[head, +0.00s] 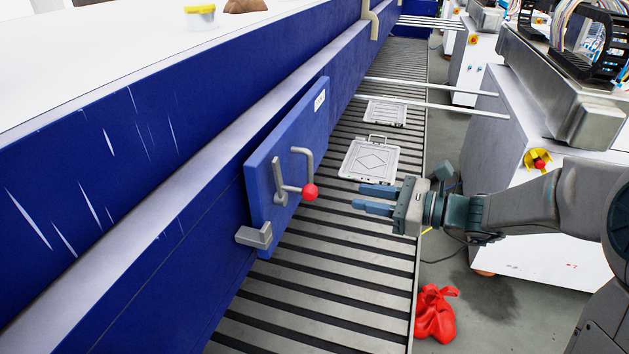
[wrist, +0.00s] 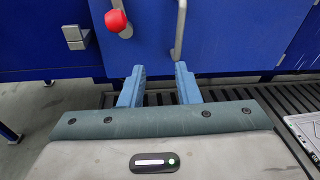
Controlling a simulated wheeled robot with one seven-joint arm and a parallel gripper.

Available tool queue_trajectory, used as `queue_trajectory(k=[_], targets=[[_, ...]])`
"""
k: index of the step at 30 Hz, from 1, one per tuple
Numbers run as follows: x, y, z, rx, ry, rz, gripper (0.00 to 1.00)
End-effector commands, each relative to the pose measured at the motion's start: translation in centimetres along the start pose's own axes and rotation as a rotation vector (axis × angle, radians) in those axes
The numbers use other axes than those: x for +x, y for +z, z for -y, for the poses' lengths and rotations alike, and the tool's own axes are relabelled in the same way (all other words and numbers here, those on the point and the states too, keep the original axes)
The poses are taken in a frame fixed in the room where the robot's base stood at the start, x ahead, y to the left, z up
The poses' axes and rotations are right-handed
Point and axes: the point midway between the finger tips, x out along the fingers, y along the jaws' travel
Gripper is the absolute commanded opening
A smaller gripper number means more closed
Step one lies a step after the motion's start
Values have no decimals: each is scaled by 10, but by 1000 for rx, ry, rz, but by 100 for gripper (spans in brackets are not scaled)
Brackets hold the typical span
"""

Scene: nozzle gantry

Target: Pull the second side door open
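A blue side door (head: 270,180) is set on the long blue gantry body in the head view. It carries a grey bar handle (head: 306,162), which also shows in the wrist view (wrist: 180,32), and a latch lever with a red knob (head: 310,191). The knob is at the upper left in the wrist view (wrist: 118,20). My gripper (head: 375,199) is open and empty, to the right of the door, fingers pointing at it. In the wrist view the handle lies ahead of the fingers, near the right one, and they appear apart from it.
A slatted grey conveyor floor (head: 330,300) runs beside the gantry, with flat metal plates (head: 370,160) on it. Thin rods (head: 440,103) cross above it farther back. A white machine cabinet (head: 520,140) stands at right. A red cloth or bag (head: 436,313) lies on the floor.

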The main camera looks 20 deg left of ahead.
Motion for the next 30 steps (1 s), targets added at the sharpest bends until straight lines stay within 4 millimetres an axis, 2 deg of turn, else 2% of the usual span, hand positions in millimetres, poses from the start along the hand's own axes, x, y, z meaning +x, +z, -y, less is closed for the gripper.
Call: queue_trajectory(k=[1, 4, 8, 11, 24, 30], targets=[[4, -6, 8, 41, -21, 39, 30], [7, -7, 20, 97, -53, 93, 30], [13, -5, 26, 123, -67, 119, 30], [24, -2, 27, 124, -67, 122, 30], [112, 8, 33, 122, -65, 120, 30], [137, 10, 35, 121, -68, 118, 30]])
